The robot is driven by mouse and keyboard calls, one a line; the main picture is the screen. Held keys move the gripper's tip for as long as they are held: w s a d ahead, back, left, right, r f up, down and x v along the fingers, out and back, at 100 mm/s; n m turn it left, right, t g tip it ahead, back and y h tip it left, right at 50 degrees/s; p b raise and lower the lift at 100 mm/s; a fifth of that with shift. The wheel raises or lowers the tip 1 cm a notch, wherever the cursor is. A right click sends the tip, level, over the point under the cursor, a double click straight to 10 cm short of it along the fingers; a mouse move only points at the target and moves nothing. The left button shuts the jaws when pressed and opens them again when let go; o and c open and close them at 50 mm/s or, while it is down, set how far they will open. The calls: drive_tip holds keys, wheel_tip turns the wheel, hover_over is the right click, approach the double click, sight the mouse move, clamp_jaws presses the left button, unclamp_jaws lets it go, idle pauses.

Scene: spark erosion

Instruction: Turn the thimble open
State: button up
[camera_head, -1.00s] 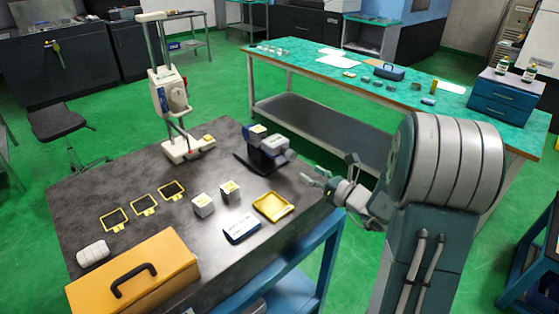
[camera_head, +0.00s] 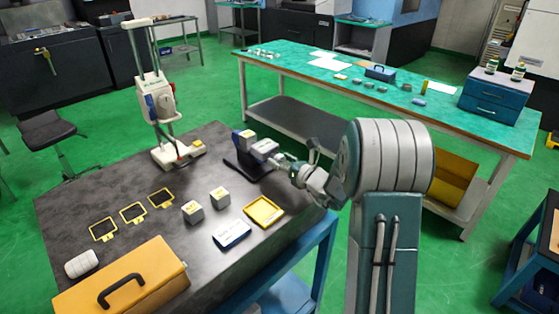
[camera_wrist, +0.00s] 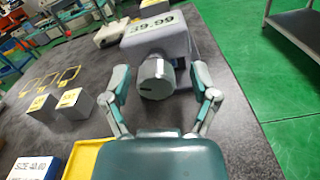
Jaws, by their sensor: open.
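In the head view the device (camera_head: 262,150) sits on a dark base on the grey table; the thimble is hard to make out there. My gripper (camera_wrist: 160,76) is open, with one finger on each side of the thimble and a gap on both sides. In the head view my gripper (camera_head: 284,162) is at the device's right end.
Two small labelled blocks (camera_head: 193,212) (camera_head: 220,198), a yellow tray (camera_head: 263,212), a blue-white box (camera_head: 232,234) and an orange case (camera_head: 125,284) lie on the table (camera_head: 100,195). A white stand (camera_head: 155,100) rises behind. The bare tabletop right of the device is clear.

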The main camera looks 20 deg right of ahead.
drive_tip(key=shift+d, duration=0.25)
drive_tip(key=shift+c, duration=1.3)
drive_tip(key=c, duration=0.6)
drive_tip(key=shift+s+a, duration=0.1)
drive_tip(key=shift+a, duration=0.25)
clamp_jaws()
drive_tip(key=shift+a, duration=0.2)
drive_tip(key=shift+d, duration=0.1)
drive_tip(key=shift+d, duration=0.1)
drive_tip(key=shift+n, duration=0.3)
